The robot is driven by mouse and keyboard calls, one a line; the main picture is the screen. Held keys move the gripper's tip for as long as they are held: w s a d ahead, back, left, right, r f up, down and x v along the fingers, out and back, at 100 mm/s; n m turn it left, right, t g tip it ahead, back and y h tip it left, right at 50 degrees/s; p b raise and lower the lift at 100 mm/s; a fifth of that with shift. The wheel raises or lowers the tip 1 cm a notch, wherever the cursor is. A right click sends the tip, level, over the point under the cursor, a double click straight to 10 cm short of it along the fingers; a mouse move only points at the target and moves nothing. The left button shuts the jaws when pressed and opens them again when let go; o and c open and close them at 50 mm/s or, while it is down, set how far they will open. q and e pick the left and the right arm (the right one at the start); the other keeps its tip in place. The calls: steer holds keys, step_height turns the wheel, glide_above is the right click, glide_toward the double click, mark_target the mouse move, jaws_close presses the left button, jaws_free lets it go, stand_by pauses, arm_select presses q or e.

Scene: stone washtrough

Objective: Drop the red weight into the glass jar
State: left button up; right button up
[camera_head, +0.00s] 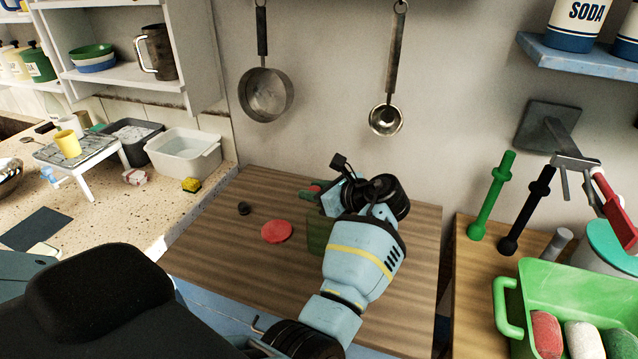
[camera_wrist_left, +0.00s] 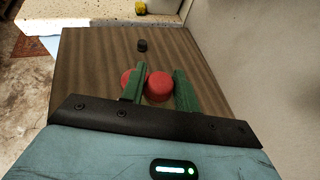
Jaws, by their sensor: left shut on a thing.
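My left gripper (camera_head: 313,213) hangs over the wooden board, its arm coming from below. In the left wrist view its two green fingers (camera_wrist_left: 160,80) are shut on the rounded red weight (camera_wrist_left: 159,87). In the head view the gripper and wrist hide most of that weight. A flat red disc (camera_head: 276,231) lies on the board just left of the gripper; it also shows in the left wrist view (camera_wrist_left: 127,78), partly behind a finger. I cannot make out the glass jar clearly; the gripper may cover it. My right gripper is out of view.
A small dark cylinder (camera_head: 244,208) stands on the wooden board (camera_head: 400,270). The board's right part is clear. A green bin (camera_head: 560,285) stands at right.

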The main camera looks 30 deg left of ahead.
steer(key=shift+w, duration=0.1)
arm_select(q)
steer(key=o, duration=1.1)
steer(key=shift+c, duration=0.2)
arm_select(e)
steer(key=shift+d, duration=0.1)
